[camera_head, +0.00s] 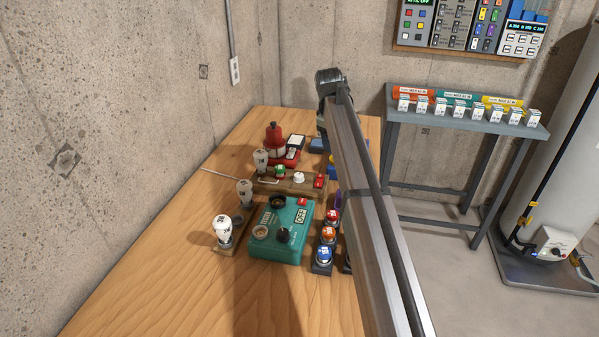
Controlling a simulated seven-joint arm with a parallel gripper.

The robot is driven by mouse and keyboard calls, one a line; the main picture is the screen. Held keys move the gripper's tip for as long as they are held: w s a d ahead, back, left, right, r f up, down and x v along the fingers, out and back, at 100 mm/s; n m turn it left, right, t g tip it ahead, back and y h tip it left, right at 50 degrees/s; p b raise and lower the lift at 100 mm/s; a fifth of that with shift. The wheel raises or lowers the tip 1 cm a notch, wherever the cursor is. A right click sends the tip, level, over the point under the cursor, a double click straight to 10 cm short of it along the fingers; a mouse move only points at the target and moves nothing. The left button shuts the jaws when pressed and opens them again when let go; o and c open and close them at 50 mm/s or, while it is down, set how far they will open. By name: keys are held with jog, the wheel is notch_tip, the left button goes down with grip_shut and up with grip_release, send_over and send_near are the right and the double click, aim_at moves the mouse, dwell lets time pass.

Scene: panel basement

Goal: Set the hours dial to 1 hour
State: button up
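My arm runs from the lower right up to a dark joint above the bench's far end. My gripper is not visible.
Bulbs, including one on a small wooden base (223,228), stand left of the teal box. Colored buttons (328,236) stand to its right, near my arm. A wooden board (289,184) and a red lantern-like object (273,140) are behind. The bench's front left is clear.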

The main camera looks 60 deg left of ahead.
aim_at(299, 175)
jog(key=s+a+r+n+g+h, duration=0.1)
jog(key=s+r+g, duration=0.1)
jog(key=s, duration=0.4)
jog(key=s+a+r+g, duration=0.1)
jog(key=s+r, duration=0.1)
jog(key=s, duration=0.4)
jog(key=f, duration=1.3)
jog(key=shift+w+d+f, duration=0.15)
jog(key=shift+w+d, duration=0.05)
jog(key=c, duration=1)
